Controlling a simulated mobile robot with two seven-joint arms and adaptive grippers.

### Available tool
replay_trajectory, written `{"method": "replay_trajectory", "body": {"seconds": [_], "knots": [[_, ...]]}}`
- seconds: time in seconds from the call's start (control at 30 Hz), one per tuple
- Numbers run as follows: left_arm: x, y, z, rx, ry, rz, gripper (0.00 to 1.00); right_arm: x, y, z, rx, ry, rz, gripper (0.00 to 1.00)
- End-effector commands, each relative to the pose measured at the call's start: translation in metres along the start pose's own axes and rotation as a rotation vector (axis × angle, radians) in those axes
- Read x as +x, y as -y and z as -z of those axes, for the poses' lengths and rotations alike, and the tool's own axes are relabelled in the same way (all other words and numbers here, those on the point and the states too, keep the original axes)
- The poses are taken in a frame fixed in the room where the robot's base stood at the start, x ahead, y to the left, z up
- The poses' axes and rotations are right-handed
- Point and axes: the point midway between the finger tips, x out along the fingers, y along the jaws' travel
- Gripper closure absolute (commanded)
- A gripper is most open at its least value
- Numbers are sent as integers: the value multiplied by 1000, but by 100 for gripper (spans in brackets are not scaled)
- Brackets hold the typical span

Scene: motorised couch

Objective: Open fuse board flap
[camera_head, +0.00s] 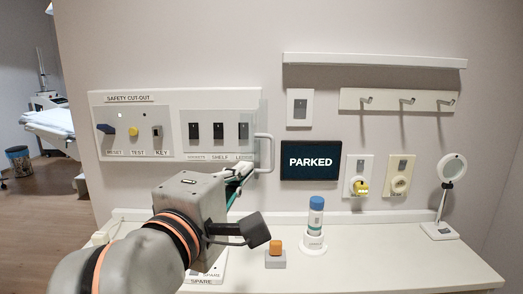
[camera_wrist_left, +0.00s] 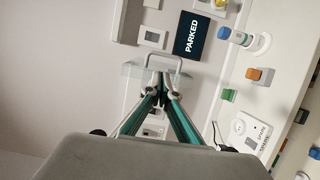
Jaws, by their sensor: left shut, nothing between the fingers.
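The fuse board (camera_head: 209,108) is a white wall panel with dark switches at its right part. A clear flap (camera_head: 264,118) with a pale bar handle (camera_head: 271,153) shows at the panel's right end; I cannot tell its exact angle. My left gripper (camera_head: 241,171) is shut and empty, just left of the handle and by the flap's lower part. In the left wrist view the closed fingertips (camera_wrist_left: 162,88) point at the clear flap (camera_wrist_left: 134,70), with the handle (camera_wrist_left: 164,57) just beyond them. Whether they touch is unclear. My right gripper is out of view.
A dark "PARKED" screen (camera_head: 310,161) is on the wall right of the handle. Below, the white counter (camera_head: 385,262) holds a blue-capped bottle (camera_head: 315,218) and an orange block (camera_head: 276,247) on a grey base. A round mirror (camera_head: 451,168) stands at the far right.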

Motion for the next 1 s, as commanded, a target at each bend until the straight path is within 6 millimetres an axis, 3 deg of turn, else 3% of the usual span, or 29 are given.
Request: {"method": "replay_trajectory", "body": {"seconds": [0.33, 0.7, 1.0], "knots": [[20, 0, 0, 0, 2, 8, 100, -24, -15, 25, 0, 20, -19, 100], [81, 2, -1, -2, 2, 3, 100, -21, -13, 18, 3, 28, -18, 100], [94, 2, -1, -2, 3, 2, 100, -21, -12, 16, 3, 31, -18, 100]]}}
